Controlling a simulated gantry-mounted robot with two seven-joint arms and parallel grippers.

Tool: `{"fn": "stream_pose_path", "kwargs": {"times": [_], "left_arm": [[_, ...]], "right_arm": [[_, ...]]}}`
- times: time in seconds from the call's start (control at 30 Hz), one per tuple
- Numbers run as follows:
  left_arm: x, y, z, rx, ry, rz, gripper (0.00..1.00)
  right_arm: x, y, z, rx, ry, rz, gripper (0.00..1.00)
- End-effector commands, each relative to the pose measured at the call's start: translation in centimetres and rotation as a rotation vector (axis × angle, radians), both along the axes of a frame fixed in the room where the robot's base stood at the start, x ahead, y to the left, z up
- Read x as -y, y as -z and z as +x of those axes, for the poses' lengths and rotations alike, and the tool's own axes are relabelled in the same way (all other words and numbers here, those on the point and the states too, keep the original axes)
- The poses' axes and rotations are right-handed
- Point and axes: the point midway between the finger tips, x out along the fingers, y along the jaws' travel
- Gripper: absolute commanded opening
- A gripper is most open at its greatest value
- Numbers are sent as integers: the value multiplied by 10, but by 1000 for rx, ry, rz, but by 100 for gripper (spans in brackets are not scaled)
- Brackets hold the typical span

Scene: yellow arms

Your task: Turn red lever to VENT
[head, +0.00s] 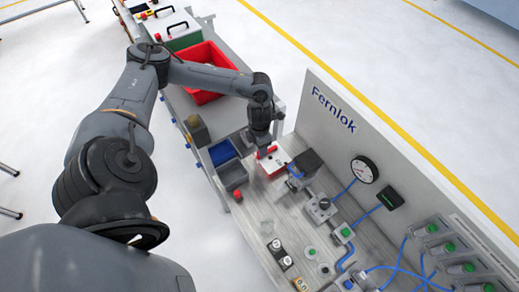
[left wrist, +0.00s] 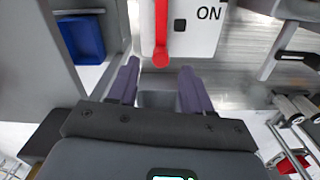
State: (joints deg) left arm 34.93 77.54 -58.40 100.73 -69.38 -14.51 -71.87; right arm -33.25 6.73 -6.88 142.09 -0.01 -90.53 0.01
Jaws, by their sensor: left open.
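The red lever (left wrist: 161,35) is on a white panel (left wrist: 205,45) marked ON to the right of the lever. In the left wrist view the lever points toward my gripper, its rounded end near the gap between the fingers. No VENT label is readable. My left gripper (left wrist: 158,88) is open, with one purple-grey finger on each side of the gap, and nothing is between the fingertips. In the head view my left gripper (head: 262,147) hangs over the white panel (head: 274,166) and hides part of it. My right gripper is in neither view.
Blue bin (head: 222,152) and grey bin (head: 232,174) sit left of the panel. A dark block (head: 307,163), gauge (head: 363,169) and blue hoses stand to the right. A tall Fernlok backboard (head: 350,130) bounds the bench behind. A red crate (head: 208,54) lies farther back.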

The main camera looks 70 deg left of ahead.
Motion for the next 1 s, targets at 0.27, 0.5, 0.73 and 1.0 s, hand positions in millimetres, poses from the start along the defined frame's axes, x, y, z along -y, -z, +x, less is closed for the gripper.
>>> {"fn": "stream_pose_path", "kwargs": {"times": [0.27,0.5,0.73,1.0], "left_arm": [[0,-47,0,1,1,1,50],[0,-67,0,1,1,0,50],[0,-70,0,-1,0,0,50],[0,-69,0,1,-34,4,50]], "right_arm": [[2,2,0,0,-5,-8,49],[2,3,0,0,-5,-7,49],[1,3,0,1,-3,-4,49],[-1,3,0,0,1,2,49]]}}
